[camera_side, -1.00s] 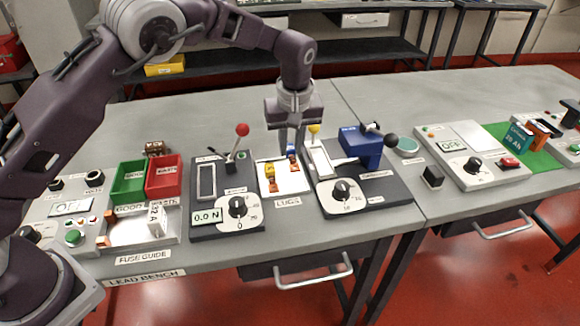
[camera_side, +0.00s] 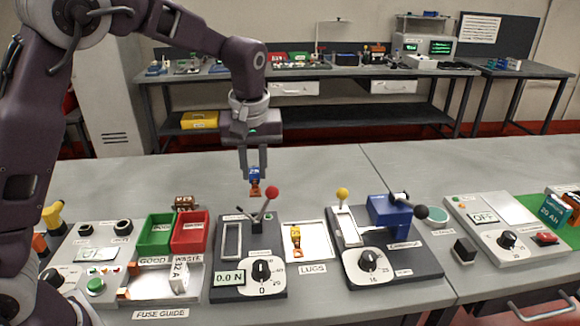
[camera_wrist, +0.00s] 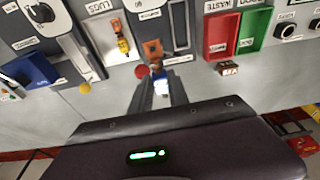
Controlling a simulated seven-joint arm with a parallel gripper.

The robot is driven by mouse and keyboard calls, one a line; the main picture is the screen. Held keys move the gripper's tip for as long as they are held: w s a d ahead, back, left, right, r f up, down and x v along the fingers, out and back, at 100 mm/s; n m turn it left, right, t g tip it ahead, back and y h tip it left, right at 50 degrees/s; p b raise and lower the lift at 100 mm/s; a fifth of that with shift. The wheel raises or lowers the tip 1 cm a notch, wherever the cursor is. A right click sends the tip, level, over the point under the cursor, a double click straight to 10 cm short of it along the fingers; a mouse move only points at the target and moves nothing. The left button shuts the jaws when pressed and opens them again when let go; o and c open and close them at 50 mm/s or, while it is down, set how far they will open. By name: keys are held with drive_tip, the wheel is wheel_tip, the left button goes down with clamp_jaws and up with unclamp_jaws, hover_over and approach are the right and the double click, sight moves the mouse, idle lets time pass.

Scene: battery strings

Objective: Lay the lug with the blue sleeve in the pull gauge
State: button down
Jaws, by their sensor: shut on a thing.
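My gripper (camera_side: 254,172) is shut on the lug with the blue sleeve (camera_side: 255,175). The lug hangs upright between the fingertips with its copper end down, well above the bench. In the wrist view the same lug (camera_wrist: 155,62) shows at the fingertips. The pull gauge (camera_side: 237,292), a dark block reading 0.0 N with a dial, a slot and a red-knobbed lever (camera_side: 271,194), stands below and in front of my gripper. The lug is apart from it. The red knob (camera_wrist: 141,71) also shows in the wrist view.
A lug with a yellow sleeve (camera_side: 296,238) lies on the white LUGS tray (camera_side: 317,245), right of the gauge. A blue press (camera_side: 388,212) with levers stands further right. Green (camera_side: 157,236) and red (camera_side: 191,234) bins stand left.

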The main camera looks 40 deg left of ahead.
drive_tip(key=s+a+f, duration=0.3)
drive_tip(key=s+f, duration=0.3)
idle(0.4)
drive_tip(key=shift+s+d+x, duration=0.2)
drive_tip(key=shift+x, duration=1.2)
drive_tip(key=shift+s+d+x, duration=0.2)
drive_tip(key=shift+d+x, duration=0.05)
drive_tip(key=shift+x, duration=1.1)
drive_tip(key=shift+s+d+x, duration=0.2)
drive_tip(key=shift+x, duration=1.2)
drive_tip(key=shift+f, duration=0.3)
drive_tip(key=c, duration=1.2)
unclamp_jaws()
drive_tip(key=shift+o, duration=0.2)
